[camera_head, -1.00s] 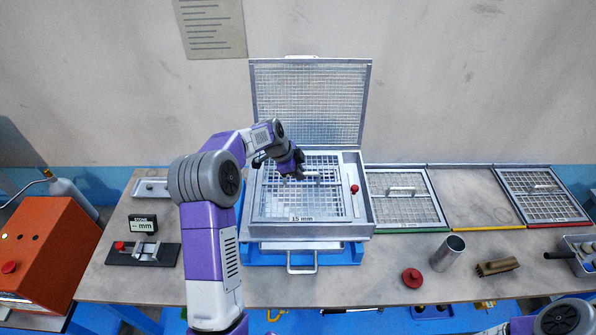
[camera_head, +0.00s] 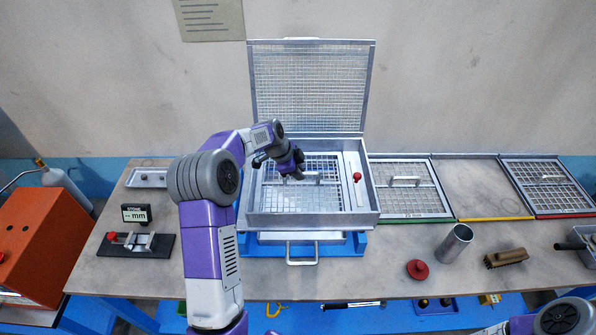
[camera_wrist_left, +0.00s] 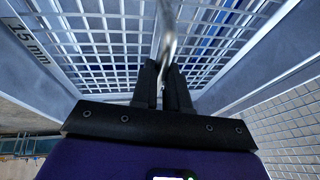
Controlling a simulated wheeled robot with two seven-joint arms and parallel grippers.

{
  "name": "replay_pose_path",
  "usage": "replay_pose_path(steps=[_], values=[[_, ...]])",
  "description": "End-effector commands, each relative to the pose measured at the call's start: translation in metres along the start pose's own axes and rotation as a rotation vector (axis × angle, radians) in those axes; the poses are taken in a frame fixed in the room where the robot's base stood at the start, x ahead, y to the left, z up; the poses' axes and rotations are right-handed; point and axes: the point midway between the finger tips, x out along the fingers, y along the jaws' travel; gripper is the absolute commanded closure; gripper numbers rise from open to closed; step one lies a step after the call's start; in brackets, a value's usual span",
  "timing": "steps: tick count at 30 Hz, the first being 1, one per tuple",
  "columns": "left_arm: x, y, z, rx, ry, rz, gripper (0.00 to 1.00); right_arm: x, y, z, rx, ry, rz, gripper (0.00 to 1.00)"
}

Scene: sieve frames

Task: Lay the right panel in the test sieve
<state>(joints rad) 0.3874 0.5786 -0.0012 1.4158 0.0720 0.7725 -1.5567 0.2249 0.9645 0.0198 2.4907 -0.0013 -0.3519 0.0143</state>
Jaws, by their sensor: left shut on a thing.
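The test sieve (camera_head: 312,222) is an open grey metal box with its mesh lid (camera_head: 310,92) raised behind it. A mesh panel (camera_head: 300,198) lies low inside the box, within its walls. Its "15 mm" label shows in the left wrist view (camera_wrist_left: 28,42), and the sieve's front wall hides it in the head view. My left gripper (camera_head: 298,176) is over the panel and shut on its bar handle (camera_wrist_left: 168,35). Whether the panel rests fully flat I cannot tell. My right gripper is out of view.
Right of the sieve, a rack holds a panel at the green edge (camera_head: 408,190) and one at the red edge (camera_head: 550,187). The yellow-edged place (camera_head: 480,190) between them is empty.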

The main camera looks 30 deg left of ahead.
Motion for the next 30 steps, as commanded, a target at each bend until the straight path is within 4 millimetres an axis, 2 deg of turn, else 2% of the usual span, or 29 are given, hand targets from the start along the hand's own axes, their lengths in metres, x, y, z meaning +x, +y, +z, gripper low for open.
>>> replay_pose_path(steps=[3,4,9,17,20,30], values=[[-0.002,-0.002,-0.002,0.001,0.002,-0.005,1.0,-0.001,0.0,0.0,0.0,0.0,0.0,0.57],[-0.002,-0.002,-0.002,0.001,0.002,-0.005,0.83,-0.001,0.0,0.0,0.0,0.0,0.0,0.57],[-0.001,-0.001,-0.001,0.0,0.002,-0.003,0.57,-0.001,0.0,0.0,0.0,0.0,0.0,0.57],[0.0,0.001,0.001,-0.001,-0.001,0.003,0.56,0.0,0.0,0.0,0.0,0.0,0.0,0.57],[-0.005,0.0,0.001,-0.001,-0.001,0.0,0.56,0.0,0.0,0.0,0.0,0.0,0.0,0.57],[-0.059,-0.001,0.0,0.0,0.001,-0.004,0.56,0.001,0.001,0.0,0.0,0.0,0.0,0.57]])
